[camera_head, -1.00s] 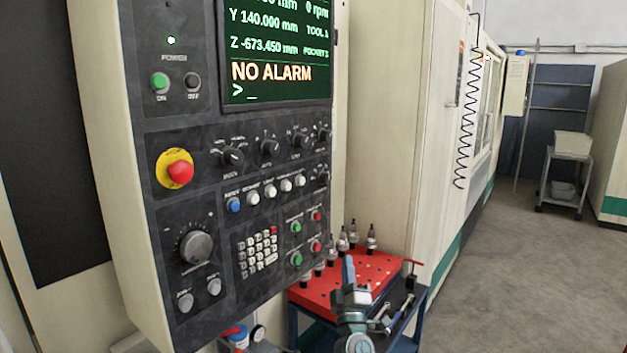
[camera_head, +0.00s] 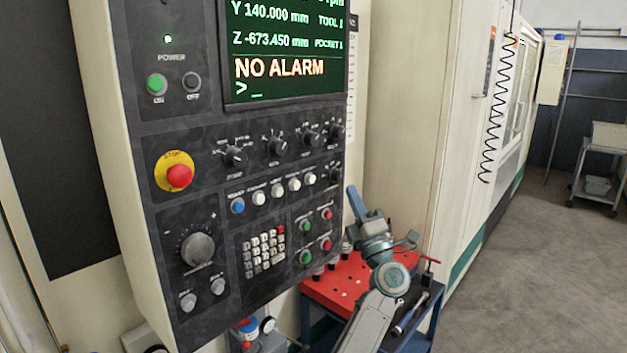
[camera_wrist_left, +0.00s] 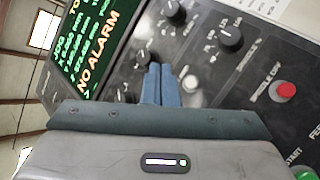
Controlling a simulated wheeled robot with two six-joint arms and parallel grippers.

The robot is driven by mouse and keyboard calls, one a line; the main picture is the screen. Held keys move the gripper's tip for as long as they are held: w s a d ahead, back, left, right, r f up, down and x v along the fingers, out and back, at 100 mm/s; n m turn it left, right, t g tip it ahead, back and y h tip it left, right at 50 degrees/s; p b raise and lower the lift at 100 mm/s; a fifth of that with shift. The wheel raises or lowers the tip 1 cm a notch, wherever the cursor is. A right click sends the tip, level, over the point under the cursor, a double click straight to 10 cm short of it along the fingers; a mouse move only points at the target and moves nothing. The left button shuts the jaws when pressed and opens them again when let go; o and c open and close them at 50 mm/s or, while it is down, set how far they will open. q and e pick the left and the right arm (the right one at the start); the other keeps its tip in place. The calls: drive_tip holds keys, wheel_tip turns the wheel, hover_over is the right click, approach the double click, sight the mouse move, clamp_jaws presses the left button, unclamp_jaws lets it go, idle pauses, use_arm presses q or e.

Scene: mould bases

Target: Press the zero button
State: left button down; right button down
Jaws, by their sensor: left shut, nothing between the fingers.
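The dark control panel (camera_head: 150,225) fills the left of the head view. It has a row of push buttons: a blue button (camera_head: 237,206) at the left and several white buttons (camera_head: 277,190) to its right. Their labels are too small to read, so I cannot tell which is the zero button. My left gripper (camera_head: 352,192) is shut and empty at the panel's right edge, level with the row. In the left wrist view its blue fingers (camera_wrist_left: 161,85) point at the panel, beside a white button (camera_wrist_left: 190,82). I cannot tell whether they touch the panel. My right gripper is out of view.
A red emergency stop (camera_head: 179,177), several black knobs (camera_head: 277,146), a keypad (camera_head: 263,252) and a screen (camera_head: 285,50) reading NO ALARM share the panel. A cart with a red top (camera_head: 345,285) stands below right. Open floor (camera_head: 540,270) lies to the right.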

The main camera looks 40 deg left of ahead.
use_arm(q)
drive_tip(key=a, duration=0.8)
drive_tip(key=shift+w+a+p, duration=0.35)
drive_tip(key=shift+p, duration=0.1)
idle(1.7)
drive_tip(key=shift+a, duration=0.4)
drive_tip(key=shift+a, duration=0.4)
idle(0.6)
drive_tip(key=shift+d, duration=0.85)
drive_tip(key=shift+s+d, duration=0.2)
drive_tip(key=shift+d, duration=2.3)
drive_tip(key=shift+f+t, duration=0.1)
drive_tip(key=shift+t, duration=0.2)
